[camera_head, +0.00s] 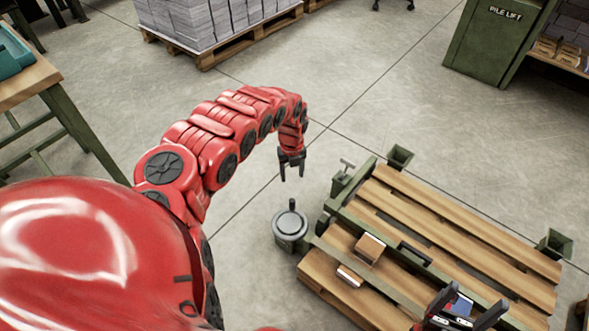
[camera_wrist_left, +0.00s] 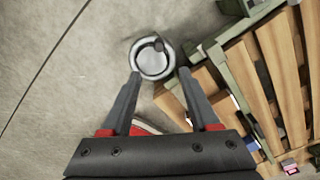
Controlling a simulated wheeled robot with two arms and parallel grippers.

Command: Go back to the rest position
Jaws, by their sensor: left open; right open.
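My left gripper (camera_head: 291,172) is open and empty, pointing down above the grey floor, to the left of the wooden pallet (camera_head: 450,215). In the left wrist view its two fingers (camera_wrist_left: 156,82) are spread apart with nothing between them. My right gripper (camera_head: 478,308) shows at the bottom edge, over the near part of the pallet. Its fingers are apart, and a small bluish and red item (camera_head: 461,305) shows between or behind them.
A green frame with square posts (camera_head: 399,157) surrounds the pallet. A table (camera_head: 30,82) stands at the left, a paper stack (camera_head: 210,20) at the back and a green pile lift (camera_head: 490,45) at the back right. Open floor lies between.

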